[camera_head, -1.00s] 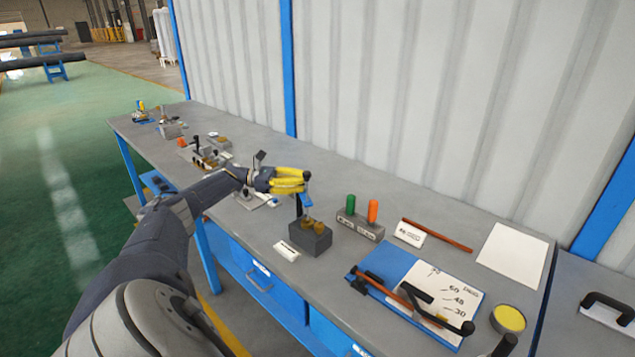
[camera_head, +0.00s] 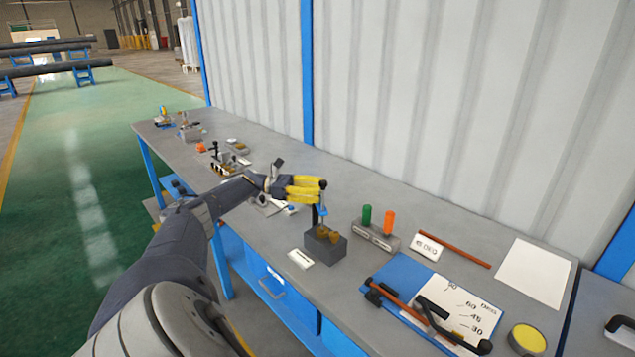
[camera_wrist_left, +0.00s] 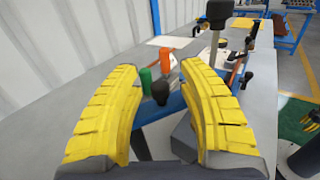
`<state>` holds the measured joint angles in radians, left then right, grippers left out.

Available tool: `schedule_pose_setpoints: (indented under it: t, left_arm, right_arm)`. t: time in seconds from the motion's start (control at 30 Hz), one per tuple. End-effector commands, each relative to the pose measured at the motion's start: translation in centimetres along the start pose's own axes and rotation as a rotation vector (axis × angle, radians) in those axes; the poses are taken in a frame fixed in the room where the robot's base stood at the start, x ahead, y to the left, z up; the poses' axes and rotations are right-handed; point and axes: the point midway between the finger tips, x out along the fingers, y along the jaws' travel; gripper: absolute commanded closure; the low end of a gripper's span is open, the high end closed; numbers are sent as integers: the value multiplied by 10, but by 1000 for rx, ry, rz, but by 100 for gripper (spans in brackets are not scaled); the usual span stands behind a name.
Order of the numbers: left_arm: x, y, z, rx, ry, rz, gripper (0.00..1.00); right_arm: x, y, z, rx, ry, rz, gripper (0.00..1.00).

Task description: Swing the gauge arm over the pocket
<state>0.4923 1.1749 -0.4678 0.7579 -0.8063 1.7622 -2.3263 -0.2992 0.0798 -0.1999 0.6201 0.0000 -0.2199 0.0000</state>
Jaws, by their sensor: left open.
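The small grey block (camera_head: 334,250) stands on the bench with brass-coloured parts (camera_head: 324,234) at its top, where the pocket cannot be made out clearly. A dark upright post with a black knob (camera_head: 323,185) and a blue piece (camera_head: 322,210) rises beside these parts; I take it for the gauge arm. My left gripper (camera_head: 308,189), with yellow fingers, is at the post's upper end. In the left wrist view the fingers (camera_wrist_left: 158,72) are apart, and the black knob (camera_wrist_left: 160,92) shows in the gap between them, not visibly clamped. My right gripper is not in view.
A holder with a green (camera_head: 366,216) and an orange cylinder (camera_head: 389,221) stands just right of the block. A white label (camera_head: 301,259) lies in front. A blue board (camera_head: 403,272) with an angle card and a rod lies further right. The corrugated wall (camera_head: 450,110) closes the back.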

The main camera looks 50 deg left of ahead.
Motion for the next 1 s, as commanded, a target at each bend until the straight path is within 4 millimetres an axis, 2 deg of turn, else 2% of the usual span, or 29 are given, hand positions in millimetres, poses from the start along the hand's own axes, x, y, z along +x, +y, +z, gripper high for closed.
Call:
schedule_pose_setpoints:
  t: [0.17, 0.5, 0.6, 1.0]
  left_arm:
    - [-7, 1, 0, 0, 1, 2, 60]
    - [-51, 1, 1, 0, 0, 3, 60]
    - [-59, 1, 0, 1, 0, 1, 60]
    - [-75, 0, 0, 0, 0, 1, 60]
  right_arm:
    - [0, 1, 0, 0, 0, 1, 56]
    - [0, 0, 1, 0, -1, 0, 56]
    - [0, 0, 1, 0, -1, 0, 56]
    - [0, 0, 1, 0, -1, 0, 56]
